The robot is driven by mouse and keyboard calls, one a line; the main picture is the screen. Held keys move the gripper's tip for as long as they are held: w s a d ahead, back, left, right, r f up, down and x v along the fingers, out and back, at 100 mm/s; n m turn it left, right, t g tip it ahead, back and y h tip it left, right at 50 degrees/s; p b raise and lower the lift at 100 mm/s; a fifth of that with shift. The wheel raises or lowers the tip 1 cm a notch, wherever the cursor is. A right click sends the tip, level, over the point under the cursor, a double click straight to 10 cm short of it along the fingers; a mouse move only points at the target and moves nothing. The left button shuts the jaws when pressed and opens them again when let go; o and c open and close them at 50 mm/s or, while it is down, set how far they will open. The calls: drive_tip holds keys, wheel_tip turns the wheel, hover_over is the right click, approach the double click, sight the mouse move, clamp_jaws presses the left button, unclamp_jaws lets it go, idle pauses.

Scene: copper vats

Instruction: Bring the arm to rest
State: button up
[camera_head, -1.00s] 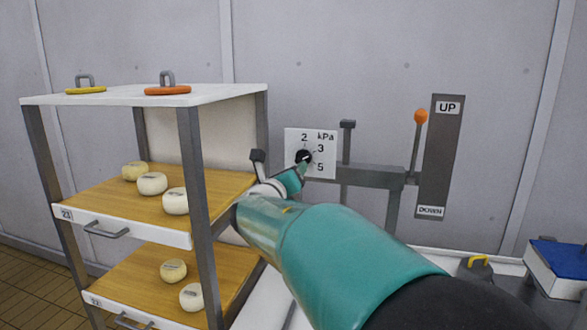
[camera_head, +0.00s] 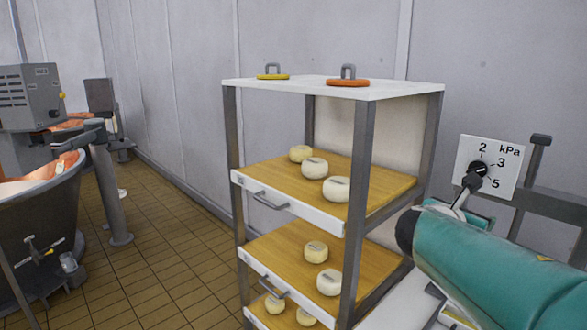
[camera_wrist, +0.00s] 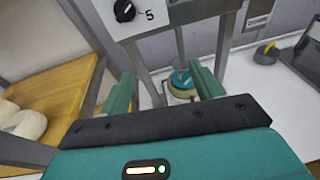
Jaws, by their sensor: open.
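My arm (camera_head: 500,265), teal with a black joint, reaches in from the lower right in the head view. My gripper is mostly hidden behind it there. In the wrist view, my gripper (camera_wrist: 162,80) has its two teal fingers apart with nothing held between them. Beyond the gap, lower down, is a pale round thing with a teal top (camera_wrist: 182,82); the fingers do not appear to touch it. A white kPa dial plate (camera_head: 505,178) with a black knob stands just past the arm, and its lower part shows in the wrist view (camera_wrist: 150,28).
A rack (camera_head: 234,150) with wooden shelves of pale cheeses stands left of my arm. A yellow and an orange disc with handles (camera_head: 348,80) lie on top. A vat (camera_head: 40,230) stands far left. Tiled floor (camera_head: 165,270) between vat and rack is clear.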

drive_tip(key=s+a+f+m+g+y, duration=0.2)
drive_tip(key=s+a+f+m+y, duration=0.4)
drive_tip(key=s+a+m, duration=0.4)
drive_tip(key=s+a+f+m+g+y, duration=0.1)
drive_tip(key=s+a+f+m+y, duration=0.5)
drive_tip(key=m, duration=0.9)
drive_tip(key=s+a+f, duration=0.3)
drive_tip(key=s+a, duration=0.1)
drive_tip(key=s, duration=0.1)
drive_tip(key=shift+a+f+g, duration=0.15)
drive_tip(key=shift+a+g, duration=0.2)
drive_tip(key=shift+g, duration=0.05)
